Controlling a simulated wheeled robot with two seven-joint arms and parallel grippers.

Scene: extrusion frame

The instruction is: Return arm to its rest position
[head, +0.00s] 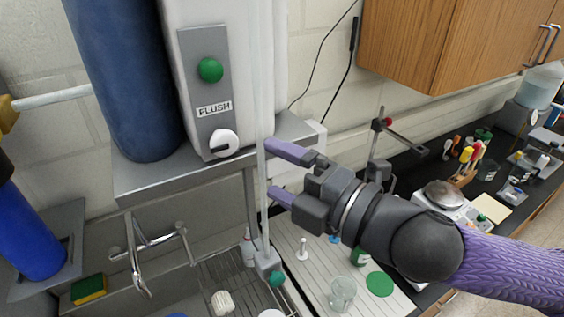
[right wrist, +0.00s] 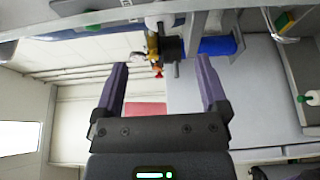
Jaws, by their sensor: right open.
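My right gripper (head: 275,168) is open, with its two purple fingers apart and nothing between them. It points left in the head view, in front of the grey shelf's right end and the thin clear vertical tube (head: 264,80). I cannot tell whether it touches the tube. My purple right arm reaches in from the right edge, above the counter. In the right wrist view the same gripper (right wrist: 162,68) is open, with a brass and red fitting (right wrist: 155,55) in the distance beyond its fingertips. My left gripper is not in view.
The FLUSH panel (head: 213,108) with a green button and white knob is left of the gripper. A dark blue cylinder (head: 125,80) stands beside it. A wooden cabinet (head: 450,40) hangs upper right.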

